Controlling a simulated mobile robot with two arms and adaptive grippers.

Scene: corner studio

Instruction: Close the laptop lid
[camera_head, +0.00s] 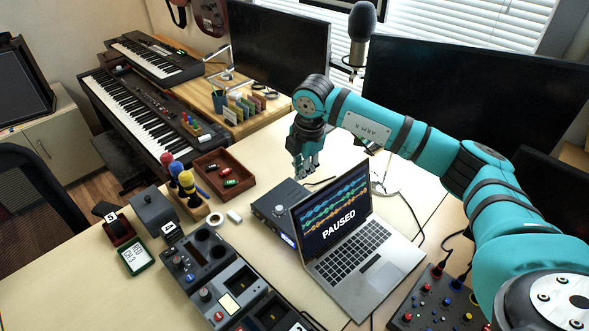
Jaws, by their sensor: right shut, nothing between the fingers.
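The laptop (378,277) stands open on the light desk, right of the picture's middle. Its lid (331,208) is raised, and the screen shows coloured waveforms and the word PAUSED. The keyboard side faces the lower right. My right arm comes in from the right and reaches over behind the lid. My right gripper (306,172) points down, shut and empty, above the area behind the lid's upper left corner. It appears apart from the lid. My left gripper is not in view.
A dark box (277,217) sits just behind the laptop. A microphone (361,24) and monitors stand at the back. A control panel (437,304) with knobs lies right of the laptop, and consoles (198,256) lie left. A brown tray (224,174) stands farther left. Bare desk lies at the lower left.

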